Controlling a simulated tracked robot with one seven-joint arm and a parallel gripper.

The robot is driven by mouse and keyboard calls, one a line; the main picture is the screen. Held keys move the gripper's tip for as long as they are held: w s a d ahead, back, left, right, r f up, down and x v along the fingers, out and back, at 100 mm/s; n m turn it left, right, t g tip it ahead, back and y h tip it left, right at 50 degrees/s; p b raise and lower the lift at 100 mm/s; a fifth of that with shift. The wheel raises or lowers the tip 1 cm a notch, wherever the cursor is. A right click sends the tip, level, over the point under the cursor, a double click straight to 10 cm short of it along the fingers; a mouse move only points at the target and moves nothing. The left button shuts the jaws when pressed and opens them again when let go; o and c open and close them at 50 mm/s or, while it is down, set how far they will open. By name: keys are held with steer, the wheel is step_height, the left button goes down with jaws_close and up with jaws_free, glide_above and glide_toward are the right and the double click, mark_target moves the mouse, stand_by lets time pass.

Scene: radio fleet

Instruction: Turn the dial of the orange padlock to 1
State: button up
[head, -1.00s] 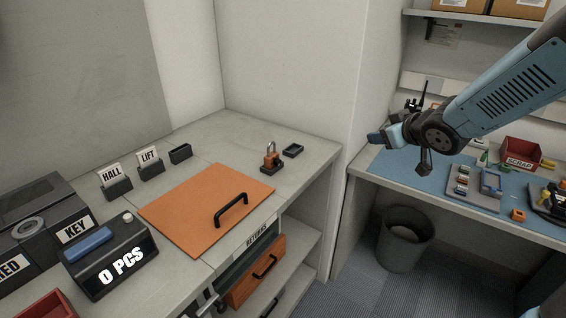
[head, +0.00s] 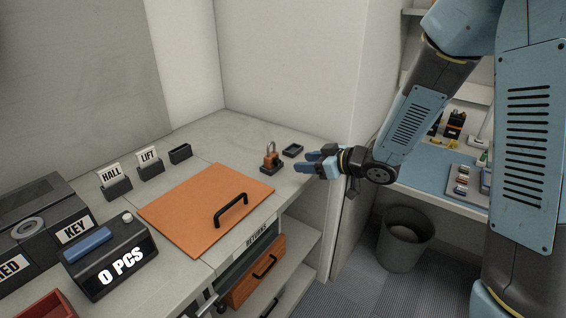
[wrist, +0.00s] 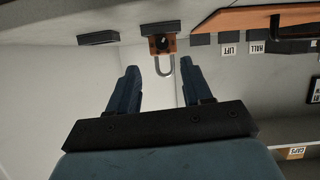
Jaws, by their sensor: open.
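The orange padlock (head: 271,159) stands upright on a small dark base on the counter, its metal shackle up. In the wrist view the padlock (wrist: 162,45) appears upside down, just beyond and between the fingertips, with a dark round dial on its face. The dial's number is too small to read. My gripper (head: 310,165) is open and empty, to the right of the padlock at the counter's right edge, fingers pointing left towards it. The fingers (wrist: 160,80) are apart and do not touch the padlock.
HALL and LIFT signs (head: 150,158) stand farther left. A bin (head: 404,240) is on the floor at right.

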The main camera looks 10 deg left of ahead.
mark_target(280, 162)
steer(key=x, duration=0.8)
steer(key=shift+a+f, duration=0.1)
